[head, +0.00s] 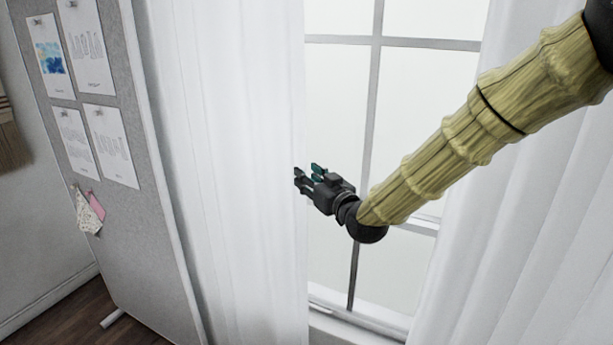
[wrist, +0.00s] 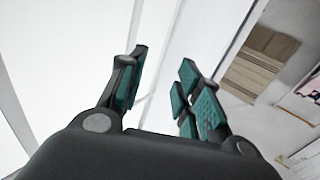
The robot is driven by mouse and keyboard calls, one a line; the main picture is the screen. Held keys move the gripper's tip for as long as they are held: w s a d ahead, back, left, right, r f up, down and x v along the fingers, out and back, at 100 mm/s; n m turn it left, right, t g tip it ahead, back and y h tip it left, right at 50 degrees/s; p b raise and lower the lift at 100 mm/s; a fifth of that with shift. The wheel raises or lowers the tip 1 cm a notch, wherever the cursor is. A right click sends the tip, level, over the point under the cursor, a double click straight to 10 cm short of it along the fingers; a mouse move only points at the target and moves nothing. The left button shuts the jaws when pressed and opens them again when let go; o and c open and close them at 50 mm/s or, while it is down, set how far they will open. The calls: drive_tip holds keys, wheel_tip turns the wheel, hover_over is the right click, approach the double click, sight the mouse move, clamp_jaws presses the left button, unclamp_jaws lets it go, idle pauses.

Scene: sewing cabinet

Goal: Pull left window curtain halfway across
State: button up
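The left window curtain (head: 225,150) is white, sheer and pleated, and hangs down the left side of the window (head: 340,110) in the head view. My gripper (head: 307,175) is at the curtain's right edge, about mid-height, with its fingertips pointing left. In the wrist view my gripper (wrist: 160,80) has its teal-padded fingers spread apart. A pale upright surface (wrist: 190,45) shows beyond and between the fingers. I cannot tell whether it is the curtain's edge, or whether any cloth touches the pads.
The right curtain (head: 530,210) hangs behind my arm. A grey pinboard (head: 125,215) with pinned papers stands just left of the left curtain. The window sill (head: 360,320) runs below. A woven hanging (head: 12,140) is at the far left.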

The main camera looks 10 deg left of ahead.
drive_tip(key=v, duration=1)
drive_tip(key=shift+s+d, duration=0.15)
drive_tip(key=shift+s, duration=0.05)
drive_tip(key=s+d+f+m+g+h, duration=0.2)
drive_tip(key=s+d+f, duration=0.25)
drive_tip(key=f, duration=0.75)
drive_tip(key=s+d+f+m+g+h, duration=0.1)
drive_tip(key=s+d+f+m+h, duration=0.3)
drive_tip(key=f, duration=0.7)
drive_tip(key=s+d+f+n+g+h, duration=0.15)
drive_tip(key=d+f, duration=0.45)
drive_tip(key=f, duration=0.6)
drive_tip(key=s+d+f+m+g+h, duration=0.1)
drive_tip(key=s+d+f+g, duration=0.1)
drive_tip(key=s+d+f, duration=0.4)
drive_tip(key=s+d+f+m+g+h, duration=0.2)
drive_tip(key=s+d+f, duration=0.4)
drive_tip(key=s, duration=0.9)
drive_tip(key=s+d+f+m+g+h, duration=0.1)
drive_tip(key=s+d+f+g, duration=0.3)
drive_tip(key=s, duration=0.6)
wheel_tip(320, 180, down, 3)
drive_tip(key=d+h, duration=0.1)
drive_tip(key=d, duration=0.1)
drive_tip(key=shift+s+d+f+m, duration=0.15)
drive_tip(key=shift+s+d+m, duration=0.1)
drive_tip(key=shift+s+m, duration=0.1)
